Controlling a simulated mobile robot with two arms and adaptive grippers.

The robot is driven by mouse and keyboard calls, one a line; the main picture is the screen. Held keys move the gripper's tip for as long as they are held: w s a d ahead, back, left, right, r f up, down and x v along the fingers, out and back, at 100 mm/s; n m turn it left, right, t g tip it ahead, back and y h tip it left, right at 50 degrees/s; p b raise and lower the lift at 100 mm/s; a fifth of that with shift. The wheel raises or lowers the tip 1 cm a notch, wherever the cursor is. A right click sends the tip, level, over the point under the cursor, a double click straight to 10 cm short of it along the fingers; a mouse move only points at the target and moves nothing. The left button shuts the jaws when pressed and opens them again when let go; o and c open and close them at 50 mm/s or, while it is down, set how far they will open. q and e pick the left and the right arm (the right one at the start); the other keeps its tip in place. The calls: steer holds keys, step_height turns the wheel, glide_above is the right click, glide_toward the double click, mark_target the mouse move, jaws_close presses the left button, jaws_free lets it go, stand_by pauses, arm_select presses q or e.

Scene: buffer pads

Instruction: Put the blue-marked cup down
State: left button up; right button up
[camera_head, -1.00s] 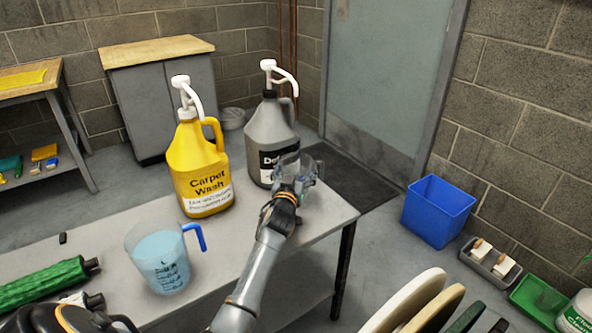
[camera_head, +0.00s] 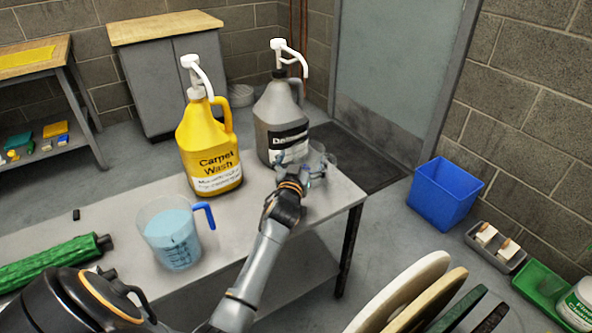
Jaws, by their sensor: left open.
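My left gripper (camera_head: 312,174) is at the right end of the grey table (camera_head: 335,203). It is open. A small clear cup (camera_head: 319,158) is right at its fingers, in front of the grey bottle. The fingers overlap the cup in this view, so I cannot tell whether they touch it. The cup appears to stand on the table, but its base is partly hidden. I cannot make out a blue mark on it. My right gripper is not in view.
A grey pump bottle (camera_head: 281,118) stands close behind the cup, and a yellow Carpet Wash bottle (camera_head: 207,150) stands left of it. A jug with a blue handle (camera_head: 170,238) and a green roll (camera_head: 48,262) are further left. A blue bin (camera_head: 442,195) is on the floor.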

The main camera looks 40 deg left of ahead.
arm_select(q)
steer(key=v, duration=0.8)
steer(key=shift+s+r+p, duration=0.25)
steer(key=shift+p, duration=0.15)
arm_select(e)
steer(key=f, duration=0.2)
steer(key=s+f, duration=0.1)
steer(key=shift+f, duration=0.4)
